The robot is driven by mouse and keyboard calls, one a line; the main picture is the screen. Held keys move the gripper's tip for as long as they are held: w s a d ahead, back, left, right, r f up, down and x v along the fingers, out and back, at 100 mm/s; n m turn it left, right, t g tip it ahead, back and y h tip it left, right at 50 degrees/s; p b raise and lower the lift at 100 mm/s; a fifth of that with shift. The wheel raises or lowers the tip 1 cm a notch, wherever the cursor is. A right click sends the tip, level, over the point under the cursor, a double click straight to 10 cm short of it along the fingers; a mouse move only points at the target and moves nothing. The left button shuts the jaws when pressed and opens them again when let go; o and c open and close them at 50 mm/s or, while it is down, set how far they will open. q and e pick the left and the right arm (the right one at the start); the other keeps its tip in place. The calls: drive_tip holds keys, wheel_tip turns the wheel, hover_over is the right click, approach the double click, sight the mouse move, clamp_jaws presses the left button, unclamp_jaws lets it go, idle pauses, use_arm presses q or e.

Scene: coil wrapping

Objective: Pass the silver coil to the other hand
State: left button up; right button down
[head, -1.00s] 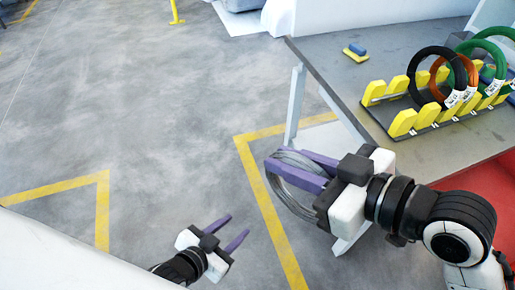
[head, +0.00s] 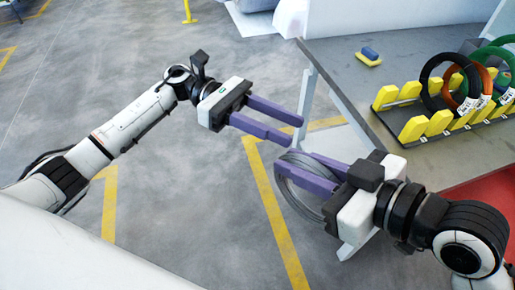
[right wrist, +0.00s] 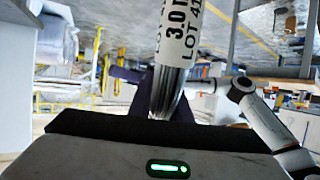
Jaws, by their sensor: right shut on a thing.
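The silver coil (head: 291,190) is a ring of grey wire held in the air to the left of the table. My right gripper (head: 318,170) is shut on it, with its purple fingers across the ring. In the right wrist view, the coil (right wrist: 170,95) stands edge-on between the fingers, with a white printed label (right wrist: 182,38) on it. My left gripper (head: 300,128) is open and empty, its purple fingers apart and pointing right. It is above and slightly left of the coil in the head view, apart from it.
A grey table (head: 345,75) stands at the right. On it a rack with yellow dividers (head: 412,130) holds a black coil (head: 427,85), an orange coil (head: 487,78) and green coils (head: 500,50). A blue-and-yellow block (head: 369,57) lies behind. Open floor is at the left.

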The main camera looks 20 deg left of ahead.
sight(294, 194)
drive_tip(key=shift+r, duration=0.15)
use_arm(q)
drive_tip(key=s+a+f+m+g+y, duration=0.3)
drive_tip(key=s+f+m+g+y, duration=0.1)
drive_tip(key=f+m+y, duration=0.1)
drive_tip(key=x, duration=1.1)
drive_tip(key=shift+d, duration=0.4)
clamp_jaws()
use_arm(e)
drive_tip(key=shift+s, duration=0.1)
use_arm(q)
drive_tip(key=shift+w+r, duration=0.1)
use_arm(e)
drive_tip(key=c, duration=1.6)
unclamp_jaws()
drive_tip(key=shift+o, duration=0.2)
